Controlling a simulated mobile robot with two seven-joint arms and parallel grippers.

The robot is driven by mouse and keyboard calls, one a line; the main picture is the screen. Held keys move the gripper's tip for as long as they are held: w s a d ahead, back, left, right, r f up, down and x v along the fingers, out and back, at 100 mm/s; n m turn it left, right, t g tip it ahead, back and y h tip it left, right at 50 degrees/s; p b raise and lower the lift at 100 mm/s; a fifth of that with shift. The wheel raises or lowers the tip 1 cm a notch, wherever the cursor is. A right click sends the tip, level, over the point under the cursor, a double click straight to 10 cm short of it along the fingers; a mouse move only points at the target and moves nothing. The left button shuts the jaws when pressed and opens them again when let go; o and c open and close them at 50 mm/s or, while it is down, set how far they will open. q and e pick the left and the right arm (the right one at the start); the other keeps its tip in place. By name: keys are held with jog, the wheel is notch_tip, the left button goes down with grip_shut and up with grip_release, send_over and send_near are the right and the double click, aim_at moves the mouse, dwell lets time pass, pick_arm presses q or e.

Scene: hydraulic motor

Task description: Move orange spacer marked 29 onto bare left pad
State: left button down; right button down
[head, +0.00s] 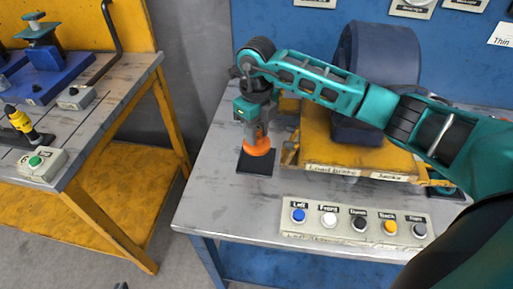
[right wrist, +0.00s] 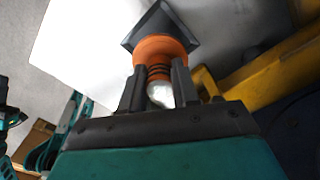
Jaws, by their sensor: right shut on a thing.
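The orange spacer (head: 257,149) is over the bare dark left pad (head: 256,168) on the grey table, left of the yellow jack platform. My right gripper (head: 258,132) points down and is shut on the spacer's upper part. In the right wrist view the spacer (right wrist: 158,48) sits between the fingertips (right wrist: 160,85), with a dark ribbed neck and a shiny rounded end. The square pad (right wrist: 160,26) is just beyond it there. I cannot tell whether the spacer touches the pad. The marking 29 is not readable. My left gripper is not in view.
The yellow platform (head: 345,152) carrying a dark blue motor (head: 375,62) stands close on the right. A button box (head: 355,225) lies at the table's front. Another workbench (head: 75,120) with tools stands at the left, across a gap. The table's front left corner is clear.

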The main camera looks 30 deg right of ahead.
aim_at(257, 146)
notch_tip(257, 146, down, 6)
jog(key=shift+r+b, duration=0.1)
jog(key=shift+b, duration=0.2)
pick_arm(q)
jog(key=shift+w+d, duration=0.15)
jog(key=shift+w, duration=0.05)
jog(key=shift+r, duration=0.1)
pick_arm(e)
jog(key=c, duration=0.8)
grip_release()
jog(key=shift+f, duration=0.2)
jog(key=shift+r, duration=0.3)
notch_tip(257, 146, up, 12)
jog(key=shift+f+p, duration=0.1)
jog(key=shift+p, duration=0.45)
pick_arm(q)
jog(key=shift+s+a+r, duration=0.1)
jog(key=shift+s+a, duration=0.05)
jog(key=shift+a, duration=0.1)
